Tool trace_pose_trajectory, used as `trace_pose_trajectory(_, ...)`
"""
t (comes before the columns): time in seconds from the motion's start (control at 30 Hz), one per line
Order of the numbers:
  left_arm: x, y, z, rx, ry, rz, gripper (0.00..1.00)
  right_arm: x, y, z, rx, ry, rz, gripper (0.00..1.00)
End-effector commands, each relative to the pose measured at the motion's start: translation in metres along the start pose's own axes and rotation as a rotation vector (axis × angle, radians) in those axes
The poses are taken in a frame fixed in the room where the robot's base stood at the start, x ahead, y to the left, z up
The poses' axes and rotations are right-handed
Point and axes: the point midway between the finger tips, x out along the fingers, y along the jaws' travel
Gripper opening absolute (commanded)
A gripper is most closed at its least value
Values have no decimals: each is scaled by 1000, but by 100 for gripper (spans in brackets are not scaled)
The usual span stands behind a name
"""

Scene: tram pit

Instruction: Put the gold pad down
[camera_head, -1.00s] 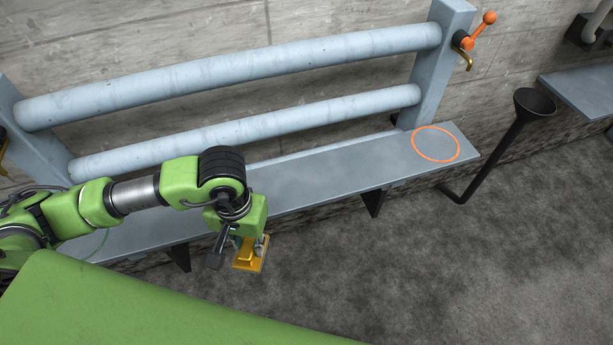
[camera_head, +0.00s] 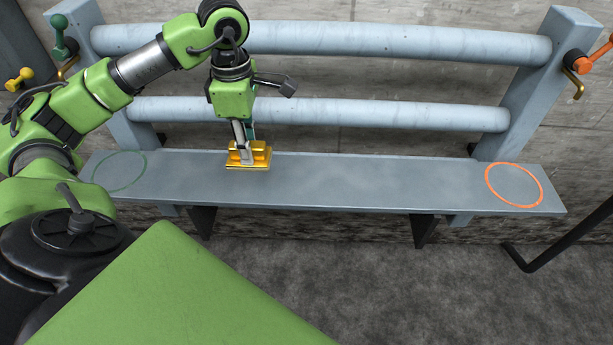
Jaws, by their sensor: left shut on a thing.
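The gold pad (camera_head: 248,160) is a small yellow-gold block with a flat base and a raised grip. It is at the grey shelf (camera_head: 350,180), left of the shelf's middle, between the green ring and the orange ring. My left gripper (camera_head: 243,148) points down and is shut on the pad's raised grip. The pad's base looks level and at or just above the shelf top; I cannot tell whether it touches. My right gripper does not show.
A green ring (camera_head: 119,152) marks the shelf's left end and an orange ring (camera_head: 541,190) its right end. Two pale blue pipes (camera_head: 400,41) run behind the shelf between posts. An orange-handled valve (camera_head: 582,61) is at the right post. The shelf right of the pad is clear.

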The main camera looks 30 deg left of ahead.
Motion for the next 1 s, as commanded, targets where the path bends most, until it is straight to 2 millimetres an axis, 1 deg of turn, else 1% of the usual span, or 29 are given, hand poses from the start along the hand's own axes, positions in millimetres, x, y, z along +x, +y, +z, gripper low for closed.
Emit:
trace_pose_trajectory(0.13,8,11,24,2,-5,-5,0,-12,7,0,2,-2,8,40)
trace_pose_trajectory(0.37,30,36,69,2,-3,-5,0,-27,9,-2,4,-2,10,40)
trace_pose_trajectory(0.4,34,41,77,3,-2,-4,0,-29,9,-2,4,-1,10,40)
trace_pose_trajectory(0.53,62,51,94,2,0,-6,0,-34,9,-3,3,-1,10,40)
trace_pose_trajectory(0.6,72,55,101,1,0,-5,0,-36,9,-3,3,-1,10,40)
trace_pose_trajectory(0.7,82,60,108,2,0,-3,0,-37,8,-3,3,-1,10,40)
trace_pose_trajectory(0.87,90,63,113,2,0,-2,0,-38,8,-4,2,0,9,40)
trace_pose_trajectory(0.97,100,66,119,1,1,-3,0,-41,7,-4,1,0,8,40)
trace_pose_trajectory(1.0,105,65,117,1,3,-6,0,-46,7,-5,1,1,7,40)
